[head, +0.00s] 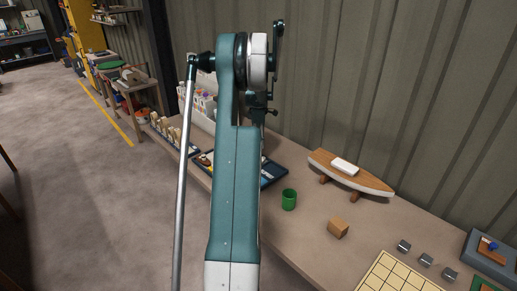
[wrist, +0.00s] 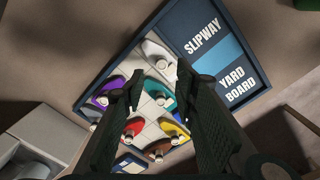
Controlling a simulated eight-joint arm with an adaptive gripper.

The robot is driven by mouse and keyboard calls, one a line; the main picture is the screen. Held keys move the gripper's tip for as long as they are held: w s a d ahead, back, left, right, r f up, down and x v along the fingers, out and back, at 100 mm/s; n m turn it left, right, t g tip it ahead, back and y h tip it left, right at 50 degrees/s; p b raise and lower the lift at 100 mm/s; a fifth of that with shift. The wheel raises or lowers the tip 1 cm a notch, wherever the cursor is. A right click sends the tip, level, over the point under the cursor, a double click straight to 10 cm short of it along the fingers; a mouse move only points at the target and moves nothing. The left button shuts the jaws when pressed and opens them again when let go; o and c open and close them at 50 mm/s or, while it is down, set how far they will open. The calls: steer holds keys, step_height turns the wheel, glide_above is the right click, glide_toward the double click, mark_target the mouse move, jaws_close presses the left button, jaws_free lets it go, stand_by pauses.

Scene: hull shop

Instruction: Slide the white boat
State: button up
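In the wrist view, the white boat (wrist: 157,49) sits near the upper edge of a framed blue board (wrist: 237,88) lettered "SLIPWAY" and "YARD BOARD". It has a round pale peg on it. My gripper (wrist: 159,80) is open above the board. Its two fingers frame the teal boat (wrist: 166,92), and the white boat shows just beyond the fingertips. I cannot tell how high the fingers are. In the head view my arm hides much of the board (head: 272,173) and I cannot make out the white boat there.
Purple (wrist: 98,101), red (wrist: 130,121) and yellow (wrist: 172,125) boats share the board with others. In the head view, a green cup (head: 289,199), a wooden block (head: 338,228) and a model hull (head: 352,175) stand to the right on the bench. A corrugated wall is behind.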

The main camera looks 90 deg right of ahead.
steer(key=shift+r, duration=1.1)
steer(key=shift+w, duration=0.1)
